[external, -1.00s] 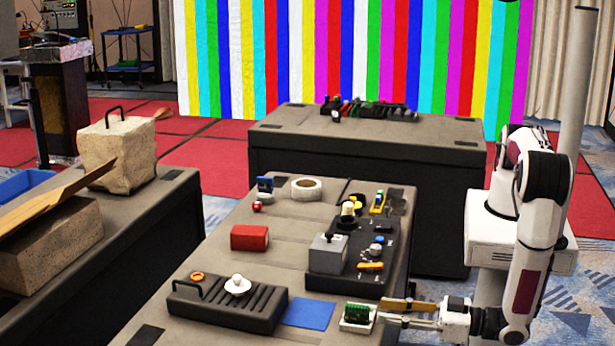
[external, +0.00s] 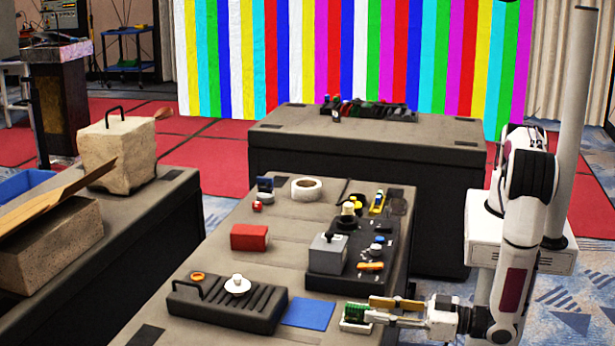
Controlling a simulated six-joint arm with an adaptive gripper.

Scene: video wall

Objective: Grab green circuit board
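The green circuit board (external: 355,312) stands in a small white holder (external: 350,327) at the near right edge of the front table. My gripper (external: 370,308) reaches in from the right, low and level. Its two fingers are apart, with a gap between them, and their tips are at the right side of the board. The tips partly cover the board and holder, so I cannot tell whether they touch the board. The board still sits in the holder.
A blue flat sheet (external: 308,313) lies just left of the holder. A black ribbed tray (external: 225,306) is farther left. A black panel with a grey box (external: 328,252) stands behind. A red box (external: 249,237) sits mid-table, with clear surface around it.

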